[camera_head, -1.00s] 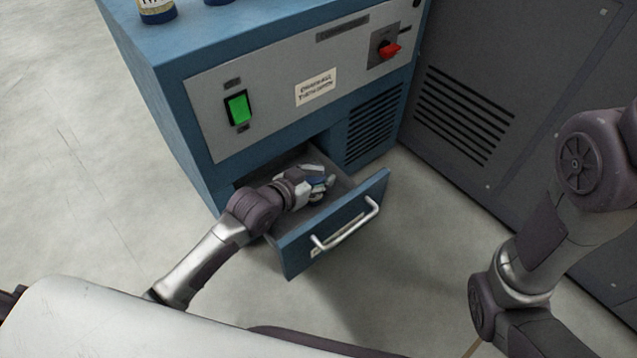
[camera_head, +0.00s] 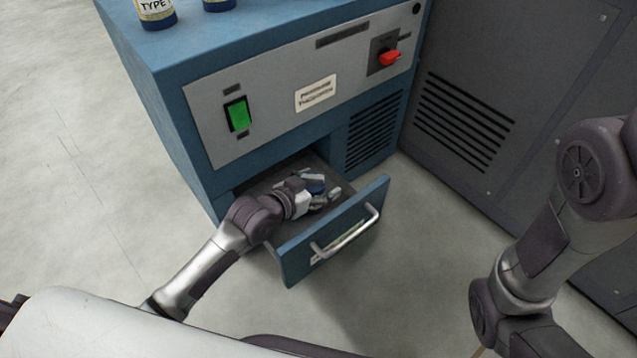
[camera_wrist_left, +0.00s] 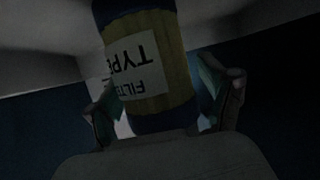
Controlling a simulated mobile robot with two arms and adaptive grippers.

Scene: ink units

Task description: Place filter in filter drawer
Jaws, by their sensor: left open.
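The filter, a blue cylinder with a yellow band and a white label, lies inside the pulled-out drawer (camera_head: 296,262). Only a small blue part of the filter (camera_head: 316,187) shows in the head view. My left gripper (camera_head: 326,188) reaches down into the drawer with its fingers spread on both sides of the filter. In the left wrist view, the filter (camera_wrist_left: 150,70) sits between the open fingers of the left gripper (camera_wrist_left: 168,100), its label upside down. The image is dark, and I cannot tell whether a finger still touches it. My right gripper is out of view.
The blue cabinet (camera_head: 170,90) has a green switch (camera_head: 239,115) and a red knob (camera_head: 389,58). Two similar cylinders (camera_head: 156,10) stand on its top. A grey cabinet (camera_head: 510,70) is at the right. The floor before the drawer is clear.

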